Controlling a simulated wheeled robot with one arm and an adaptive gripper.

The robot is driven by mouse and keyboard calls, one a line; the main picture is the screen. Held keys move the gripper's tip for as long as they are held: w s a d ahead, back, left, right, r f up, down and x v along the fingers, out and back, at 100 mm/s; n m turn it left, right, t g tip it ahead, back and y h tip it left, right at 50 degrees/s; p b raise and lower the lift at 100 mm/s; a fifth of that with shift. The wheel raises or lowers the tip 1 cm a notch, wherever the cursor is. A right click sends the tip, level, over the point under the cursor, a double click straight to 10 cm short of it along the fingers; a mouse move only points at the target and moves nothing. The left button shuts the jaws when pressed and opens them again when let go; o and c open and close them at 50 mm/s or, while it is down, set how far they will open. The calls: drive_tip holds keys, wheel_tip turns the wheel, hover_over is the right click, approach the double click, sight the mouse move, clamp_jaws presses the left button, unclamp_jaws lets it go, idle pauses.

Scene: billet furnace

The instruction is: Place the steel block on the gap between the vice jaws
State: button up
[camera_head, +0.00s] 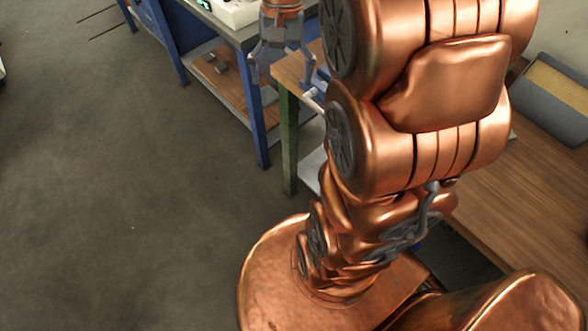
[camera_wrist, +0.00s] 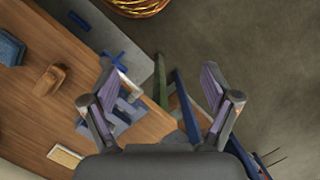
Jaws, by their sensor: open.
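My gripper (camera_head: 283,68) hangs open beside the corner of the wooden workbench in the head view. In the wrist view its two fingers (camera_wrist: 158,100) are spread wide with nothing between them. A blue-grey vice (camera_wrist: 128,112) sits at the bench edge in the wrist view, partly covered by the finger on the left. In the head view a pale bar and some blue metal (camera_head: 313,92), apparently part of the vice, show beside my arm. The gap between the vice jaws is not clearly visible. I cannot make out the steel block in either view.
The wooden bench (camera_wrist: 45,115) carries a brown wooden object (camera_wrist: 47,83), a blue item (camera_wrist: 10,48) and a pale block (camera_wrist: 65,156). A blue-legged bench (camera_head: 262,125) stands close by the gripper, with small grey parts (camera_head: 216,63) on its shelf.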

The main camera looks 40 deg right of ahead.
drive_tip(key=s+a+f+n+h, duration=0.1)
drive_tip(key=s+a+f+n, duration=0.2)
drive_tip(key=s, duration=0.5)
drive_tip(key=s+a+f+n+h, duration=0.1)
drive_tip(key=s+a+f+n, duration=0.2)
drive_tip(key=s+a, duration=0.3)
drive_tip(key=shift+s+n, duration=0.7)
drive_tip(key=shift+s, duration=0.25)
drive_tip(key=shift+c, duration=0.4)
